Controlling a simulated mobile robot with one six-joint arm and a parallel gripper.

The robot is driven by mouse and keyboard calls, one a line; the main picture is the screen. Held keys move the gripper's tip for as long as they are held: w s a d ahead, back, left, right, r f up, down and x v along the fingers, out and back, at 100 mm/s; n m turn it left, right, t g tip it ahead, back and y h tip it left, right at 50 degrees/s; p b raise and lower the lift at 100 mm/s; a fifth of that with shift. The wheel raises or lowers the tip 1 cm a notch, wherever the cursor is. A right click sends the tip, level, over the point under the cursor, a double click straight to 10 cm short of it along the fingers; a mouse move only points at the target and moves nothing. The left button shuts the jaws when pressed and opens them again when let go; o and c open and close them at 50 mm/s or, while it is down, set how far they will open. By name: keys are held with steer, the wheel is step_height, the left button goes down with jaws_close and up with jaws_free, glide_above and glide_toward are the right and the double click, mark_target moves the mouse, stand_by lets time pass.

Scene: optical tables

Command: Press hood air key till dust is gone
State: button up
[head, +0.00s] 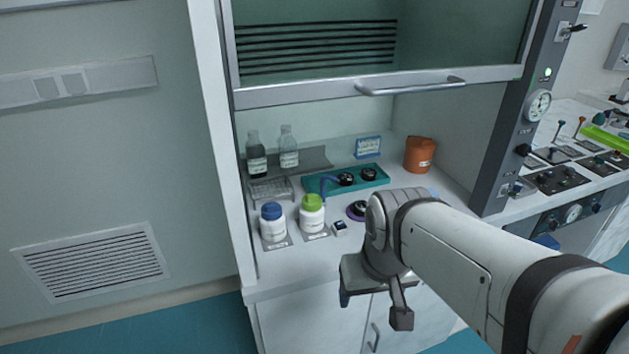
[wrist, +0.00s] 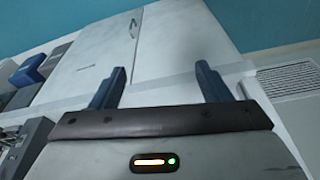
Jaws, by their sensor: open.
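The fume hood has a glass sash (head: 375,85) raised over a white worktop (head: 290,262). Its right post (head: 512,130) carries a round gauge, a lit green lamp and a dark knob. A small white block with a dark top (head: 340,228) sits at the worktop's front; I cannot tell whether it or a post control is the air key. No dust can be made out at this size. My gripper (wrist: 160,72) is open and empty, its two blue fingers apart before the white cabinet doors.
On the worktop stand a blue-capped jar (head: 272,223), a green-capped jar (head: 312,215), a teal tray (head: 318,183), an orange container (head: 419,155) and two bottles on a shelf behind. A bench with panels (head: 565,180) adjoins at right. Teal floor lies clear at left.

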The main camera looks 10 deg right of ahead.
jaws_close()
stand_by(0.6)
stand_by(0.9)
